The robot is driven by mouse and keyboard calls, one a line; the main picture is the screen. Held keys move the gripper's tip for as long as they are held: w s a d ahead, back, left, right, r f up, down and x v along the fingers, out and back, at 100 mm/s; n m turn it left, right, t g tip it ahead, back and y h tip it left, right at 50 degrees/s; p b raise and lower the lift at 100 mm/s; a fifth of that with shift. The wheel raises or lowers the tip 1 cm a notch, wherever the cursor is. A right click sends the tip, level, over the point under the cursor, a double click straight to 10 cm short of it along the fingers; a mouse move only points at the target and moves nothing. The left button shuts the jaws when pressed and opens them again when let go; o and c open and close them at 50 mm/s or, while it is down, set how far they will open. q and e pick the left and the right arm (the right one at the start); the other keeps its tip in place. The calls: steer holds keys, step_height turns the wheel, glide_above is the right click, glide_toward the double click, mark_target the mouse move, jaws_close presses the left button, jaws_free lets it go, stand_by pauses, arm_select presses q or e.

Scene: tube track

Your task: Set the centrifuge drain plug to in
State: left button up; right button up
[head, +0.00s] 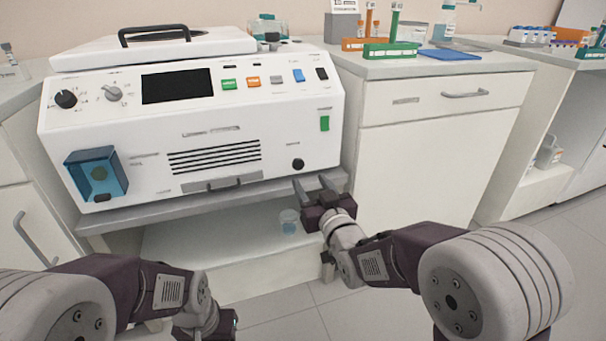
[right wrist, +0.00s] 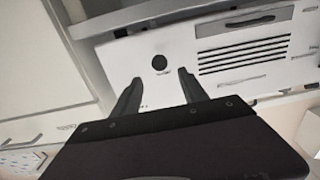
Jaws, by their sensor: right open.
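The white centrifuge (head: 215,135) stands on a grey shelf, its front panel facing me. The drain plug is a round black knob (head: 298,164) low on the right of the front panel. It also shows in the right wrist view (right wrist: 159,62), ahead of the fingertips. I cannot tell how far it sticks out. My right gripper (head: 314,184) is open and empty, just below and in front of the plug, apart from it. My left gripper (head: 208,325) is low at the bottom edge, left of centre; its fingers are not clearly visible.
A small clear cup (head: 289,222) with bluish liquid stands on the lower shelf below the plug. The grey shelf edge (head: 140,222) runs under the centrifuge. A cabinet (head: 440,150) is to the right, with tube racks (head: 390,50) on top.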

mark_target(299, 165)
steer(key=b+x, duration=0.1)
steer(key=x, duration=0.6)
steer(key=shift+w+a+f+b, duration=0.1)
steer(key=shift+w+f+b, duration=0.1)
steer(key=shift+w+b, duration=0.2)
steer(key=shift+w+a+r, duration=0.1)
steer(key=shift+w+r, duration=0.05)
steer(key=shift+w, duration=0.2)
jaws_close()
stand_by(0.6)
